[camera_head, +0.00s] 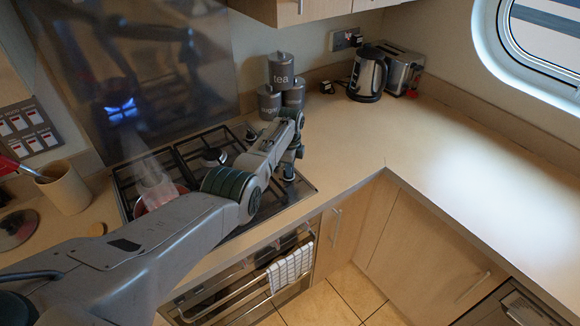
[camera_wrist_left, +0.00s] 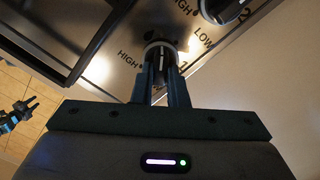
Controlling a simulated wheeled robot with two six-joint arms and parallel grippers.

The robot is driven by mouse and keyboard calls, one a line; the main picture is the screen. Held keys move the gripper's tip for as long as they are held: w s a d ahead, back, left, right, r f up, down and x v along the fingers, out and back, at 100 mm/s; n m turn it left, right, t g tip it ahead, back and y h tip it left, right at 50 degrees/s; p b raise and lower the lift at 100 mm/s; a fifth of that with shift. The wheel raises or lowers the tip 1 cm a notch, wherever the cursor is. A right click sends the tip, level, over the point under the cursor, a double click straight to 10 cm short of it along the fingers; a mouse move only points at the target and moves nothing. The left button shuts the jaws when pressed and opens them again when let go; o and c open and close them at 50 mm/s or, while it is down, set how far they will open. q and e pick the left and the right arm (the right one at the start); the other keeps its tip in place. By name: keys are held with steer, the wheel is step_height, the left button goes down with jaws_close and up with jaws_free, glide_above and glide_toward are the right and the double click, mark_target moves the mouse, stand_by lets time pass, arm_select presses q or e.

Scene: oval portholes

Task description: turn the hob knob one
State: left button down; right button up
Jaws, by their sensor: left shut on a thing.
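Hob knob one (camera_wrist_left: 160,50), dark with a pale ring at its base, sits on the steel hob panel with HIGH and a 1 printed beside it. My left gripper (camera_wrist_left: 161,70) is shut on this knob, one finger on each side. In the head view my left gripper (camera_head: 288,171) reaches down at the right front of the hob (camera_head: 300,190), and the knob is hidden there. A small dark forked shape, seemingly my right gripper (camera_wrist_left: 32,103), shows at the left of the wrist view, its prongs apart.
A second knob (camera_wrist_left: 222,8) stands close by, beside a printed 2. A steaming pan (camera_head: 160,197) sits on the left burner. Tea and sugar canisters (camera_head: 281,72) stand behind the hob. A kettle (camera_head: 368,75) and toaster (camera_head: 402,68) are farther back. The right counter is clear.

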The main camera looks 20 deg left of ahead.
arm_select(q)
steer(key=m, duration=0.5)
steer(key=shift+a+r, duration=0.1)
steer(key=shift+r, duration=0.05)
steer(key=shift+m+p, duration=0.35)
steer(key=shift+m, duration=0.95)
steer(key=c, duration=1.4)
jaws_free()
steer(key=shift+s, duration=0.1)
steer(key=shift+c, duration=0.2)
steer(key=shift+r, duration=0.45)
step_height(320, 180, up, 10)
steer(key=b, duration=0.2)
